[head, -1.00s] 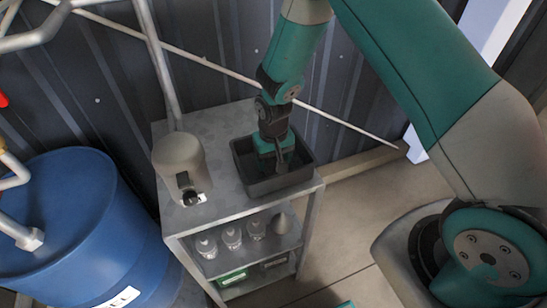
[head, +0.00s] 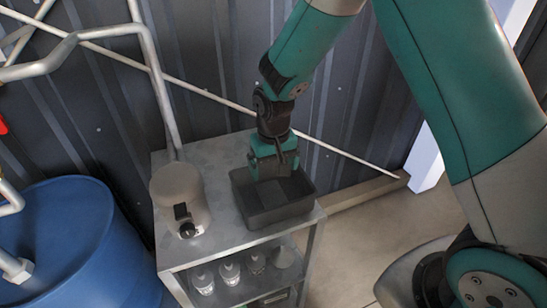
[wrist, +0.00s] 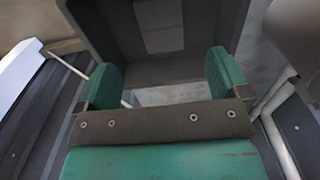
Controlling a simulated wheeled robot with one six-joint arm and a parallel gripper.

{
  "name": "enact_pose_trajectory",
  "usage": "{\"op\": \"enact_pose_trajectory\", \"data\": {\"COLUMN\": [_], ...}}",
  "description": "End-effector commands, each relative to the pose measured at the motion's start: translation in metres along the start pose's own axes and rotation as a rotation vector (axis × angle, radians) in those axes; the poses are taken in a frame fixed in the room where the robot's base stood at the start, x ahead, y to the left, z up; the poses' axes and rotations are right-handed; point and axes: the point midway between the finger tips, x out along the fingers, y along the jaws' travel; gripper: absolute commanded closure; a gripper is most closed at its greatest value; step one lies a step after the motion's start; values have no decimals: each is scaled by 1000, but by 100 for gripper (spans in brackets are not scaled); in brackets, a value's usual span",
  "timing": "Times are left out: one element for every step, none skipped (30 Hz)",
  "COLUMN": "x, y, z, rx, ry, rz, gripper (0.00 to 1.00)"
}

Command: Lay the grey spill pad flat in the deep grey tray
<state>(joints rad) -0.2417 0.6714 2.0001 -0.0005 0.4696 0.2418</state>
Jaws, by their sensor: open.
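The deep grey tray (head: 275,215) stands on top of the metal shelf unit, and its wall also shows in the wrist view (wrist: 95,20). A lighter grey flat rectangle, apparently the spill pad (wrist: 160,25), lies on the tray floor in the wrist view. The top edge of that view cuts it off. In the head view a grey patch (head: 290,190) shows inside the tray, partly behind my gripper. My gripper (head: 275,170) is above the far side of the tray. Its green fingers (wrist: 166,75) are apart with nothing between them.
A grey-beige canister (head: 178,190) with a dark front opening stands left of the tray on the shelf top (head: 225,235). Several clear bottles (head: 230,270) stand on the shelf below. A blue drum (head: 75,245) is at the left. Pipes (head: 150,60) run along the wall.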

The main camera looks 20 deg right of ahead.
Motion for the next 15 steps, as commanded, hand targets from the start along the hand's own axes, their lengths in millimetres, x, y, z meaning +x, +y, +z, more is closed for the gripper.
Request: {"op": "enact_pose_trajectory", "data": {"x": [-9, -14, -22, -26, -30, -35, -38, -40, -44, -48, -54, -63, -72, -82, -96], "y": [0, 0, 0, 0, 0, 0, 0, 0, 0, -1, -2, -5, -7, -10, -14], "z": [-1, -1, -1, 0, -1, -1, -1, 0, 0, 2, 5, 11, 18, 26, 40], "rx": [0, 0, 0, 0, 0, 0, 0, 0, -3, -8, -16, -33, -52, -75, -112], "ry": [5, 5, 5, 3, 4, 2, 2, 2, 2, 2, 4, 8, 12, 16, 23], "rz": [-1, -1, -1, -1, -1, -1, 0, -1, -3, -6, -12, -26, -41, -57, -83], "gripper": [6, 6, 6, 6, 6, 6, 6, 6, 6, 6, 6, 6, 6, 6, 6]}}
